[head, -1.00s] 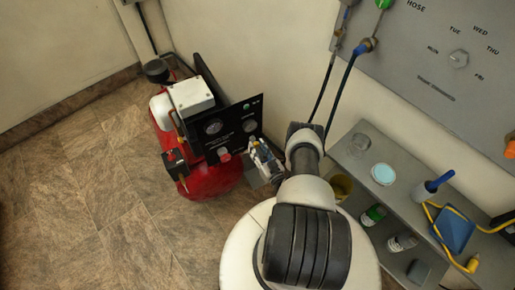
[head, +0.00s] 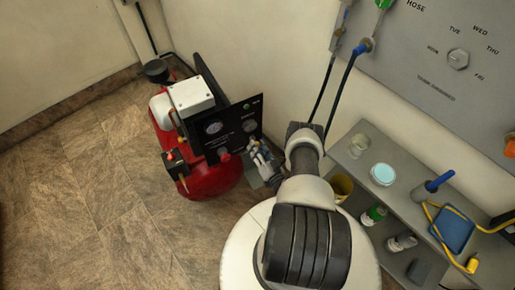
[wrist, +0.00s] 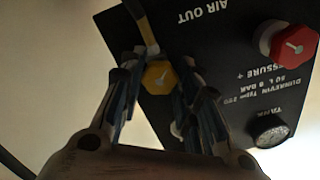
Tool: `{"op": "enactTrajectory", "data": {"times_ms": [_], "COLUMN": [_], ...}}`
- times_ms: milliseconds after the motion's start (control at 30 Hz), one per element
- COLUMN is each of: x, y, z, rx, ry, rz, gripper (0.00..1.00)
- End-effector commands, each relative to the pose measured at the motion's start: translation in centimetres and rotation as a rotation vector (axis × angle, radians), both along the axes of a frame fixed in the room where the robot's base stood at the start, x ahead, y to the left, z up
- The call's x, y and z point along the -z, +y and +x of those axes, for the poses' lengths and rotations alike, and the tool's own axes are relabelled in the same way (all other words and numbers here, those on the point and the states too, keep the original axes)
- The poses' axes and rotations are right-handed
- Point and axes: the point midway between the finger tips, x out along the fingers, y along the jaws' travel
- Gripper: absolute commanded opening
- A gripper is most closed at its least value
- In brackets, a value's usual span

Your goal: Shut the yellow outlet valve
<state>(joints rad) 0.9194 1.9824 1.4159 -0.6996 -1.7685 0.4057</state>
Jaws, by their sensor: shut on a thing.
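The yellow outlet valve (wrist: 158,74) shows in the wrist view, near the "AIR OUT" lettering on the compressor's black panel (wrist: 215,60). My gripper (wrist: 157,85) has one finger on each side of it and is shut on it. The fingers partly cover the valve's sides, so the exact contact is hidden. In the head view my gripper (head: 263,162) is at the right edge of the black panel (head: 228,128). The valve is too small and covered there to make out.
The red compressor tank (head: 212,182) stands on the tiled floor with a white box (head: 190,96) on top. A grey shelf (head: 405,205) with jars stands at right. Floor at left is clear.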

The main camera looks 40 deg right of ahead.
Motion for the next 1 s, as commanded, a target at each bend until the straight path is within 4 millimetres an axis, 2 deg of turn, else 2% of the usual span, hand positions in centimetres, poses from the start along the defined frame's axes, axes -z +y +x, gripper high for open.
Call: {"op": "enactTrajectory", "data": {"times_ms": [1000], "x": [-0.28], "y": [0.03], "z": [0.15], "rx": [-0.003], "ry": [-0.227], "rz": [0.935], "gripper": [0.06]}}
